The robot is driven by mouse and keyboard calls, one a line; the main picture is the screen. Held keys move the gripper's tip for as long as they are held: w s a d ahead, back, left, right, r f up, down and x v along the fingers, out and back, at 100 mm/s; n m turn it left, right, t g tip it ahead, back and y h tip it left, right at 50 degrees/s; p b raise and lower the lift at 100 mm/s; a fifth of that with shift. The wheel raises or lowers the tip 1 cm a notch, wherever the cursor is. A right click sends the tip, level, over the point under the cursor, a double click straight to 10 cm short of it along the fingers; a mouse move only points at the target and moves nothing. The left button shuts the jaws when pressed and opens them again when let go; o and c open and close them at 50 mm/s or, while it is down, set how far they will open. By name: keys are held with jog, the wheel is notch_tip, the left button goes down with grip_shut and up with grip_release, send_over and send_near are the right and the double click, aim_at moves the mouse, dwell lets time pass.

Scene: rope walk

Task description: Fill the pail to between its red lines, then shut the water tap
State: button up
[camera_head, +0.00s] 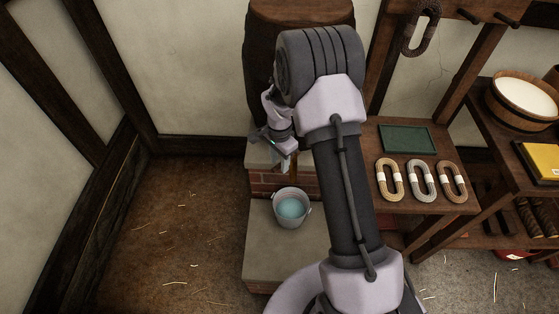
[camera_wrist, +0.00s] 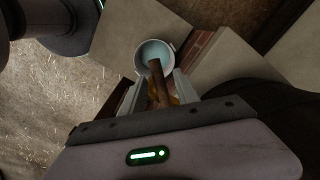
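The grey metal pail (camera_head: 291,208) stands upright on a low stone slab and holds pale blue-green water. It also shows in the wrist view (camera_wrist: 144,63). Its red lines cannot be made out, so I cannot judge the level against them. My gripper (camera_head: 285,162) is above and behind the pail, at the front of the dark barrel (camera_head: 262,75). In the wrist view my gripper (camera_wrist: 160,88) has its fingers apart, with a brown wooden tap part (camera_wrist: 156,80) and some brass between them. My arm hides much of the tap; whether water is running is unclear.
The stone slab (camera_head: 262,245) has a brick step (camera_head: 262,182) behind it. To the right, a wooden bench holds a green board (camera_head: 406,139) and rope coils (camera_head: 421,180). Further right are a round tub (camera_head: 522,100) and a yellow book (camera_head: 541,160). The straw-strewn floor at left is clear.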

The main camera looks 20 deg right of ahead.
aim_at(279, 164)
notch_tip(279, 164, up, 17)
jog(key=p, duration=0.6)
jog(key=shift+r, duration=0.2)
jog(key=shift+r, duration=0.1)
